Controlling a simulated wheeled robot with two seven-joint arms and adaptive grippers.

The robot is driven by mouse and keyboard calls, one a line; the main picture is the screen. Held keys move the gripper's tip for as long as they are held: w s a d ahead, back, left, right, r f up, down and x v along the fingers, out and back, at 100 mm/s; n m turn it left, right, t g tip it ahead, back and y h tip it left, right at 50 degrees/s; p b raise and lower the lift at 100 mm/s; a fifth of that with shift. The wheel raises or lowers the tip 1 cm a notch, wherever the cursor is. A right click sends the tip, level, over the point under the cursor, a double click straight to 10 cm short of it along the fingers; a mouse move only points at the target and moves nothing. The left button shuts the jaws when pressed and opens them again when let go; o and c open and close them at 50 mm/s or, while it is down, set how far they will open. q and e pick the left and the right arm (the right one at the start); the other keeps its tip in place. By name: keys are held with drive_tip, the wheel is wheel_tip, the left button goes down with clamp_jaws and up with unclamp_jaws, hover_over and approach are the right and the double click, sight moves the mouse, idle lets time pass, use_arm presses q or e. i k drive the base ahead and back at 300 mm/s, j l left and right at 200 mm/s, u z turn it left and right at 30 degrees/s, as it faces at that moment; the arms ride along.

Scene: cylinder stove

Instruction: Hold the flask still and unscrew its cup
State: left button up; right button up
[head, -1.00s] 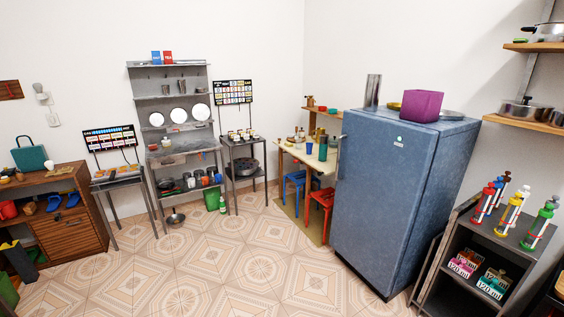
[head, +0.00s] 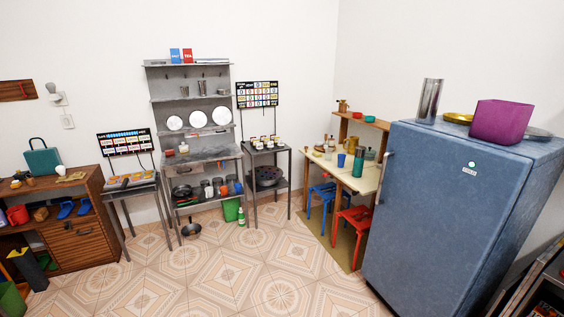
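A tall teal-green flask (head: 358,163) stands upright on the cream-topped table (head: 366,184) beside the blue fridge. Its top is too small to make out clearly, so I cannot tell how its cup sits. A blue cup (head: 341,160) stands just left of it, and other small vessels stand behind. Neither of my grippers is in view, and nothing is touching the flask.
The blue fridge (head: 455,205) stands right of the table. A red stool (head: 351,230) and a blue stool (head: 322,203) stand at the table's front. A metal shelf rack (head: 190,100) is against the back wall. The tiled floor (head: 235,270) ahead is clear.

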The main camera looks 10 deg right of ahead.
sight(358, 164)
drive_tip(key=i, duration=0.85)
drive_tip(key=i+j+z, duration=0.15)
drive_tip(key=i, duration=0.65)
drive_tip(key=i+j+z, duration=0.1)
drive_tip(key=i+z, duration=0.25)
drive_tip(key=i+j+z, duration=0.2)
drive_tip(key=i+z, duration=0.15)
drive_tip(key=i+j+z, duration=0.3)
drive_tip(key=z, duration=0.15)
drive_tip(key=i+j+z, duration=0.65)
drive_tip(key=j+z, duration=0.25)
drive_tip(key=j, duration=0.2)
drive_tip(key=j+z, duration=0.2)
drive_tip(key=i+j, duration=0.05)
drive_tip(key=j, duration=0.1)
